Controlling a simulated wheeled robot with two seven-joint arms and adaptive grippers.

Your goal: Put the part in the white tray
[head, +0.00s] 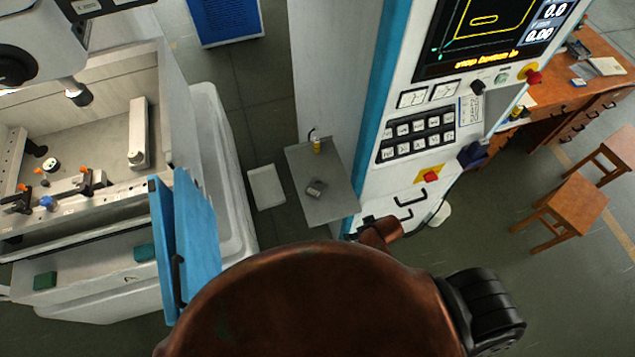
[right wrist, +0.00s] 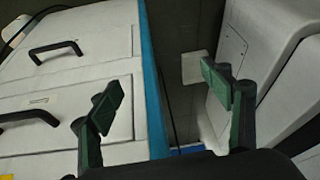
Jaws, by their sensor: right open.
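The part (head: 316,188) is a small grey metal block lying on a grey shelf (head: 325,210) beside the machine's control cabinet in the head view. The white tray (head: 266,187) is a flat pale rectangle just left of the shelf, and looks empty. A pale rectangle that looks like the same tray (right wrist: 195,68) shows in the right wrist view, beyond the fingers. My right gripper (right wrist: 163,95) is open, with nothing between its green-padded fingers. The part is not visible in that view. My left gripper is in neither view.
A small yellow bottle (head: 317,146) stands at the shelf's back edge. The control cabinet (head: 395,190) with handles rises right of the shelf. The erosion machine's tank and open blue door (head: 195,235) stand left of the tray. Wooden stools (head: 565,210) are at the right.

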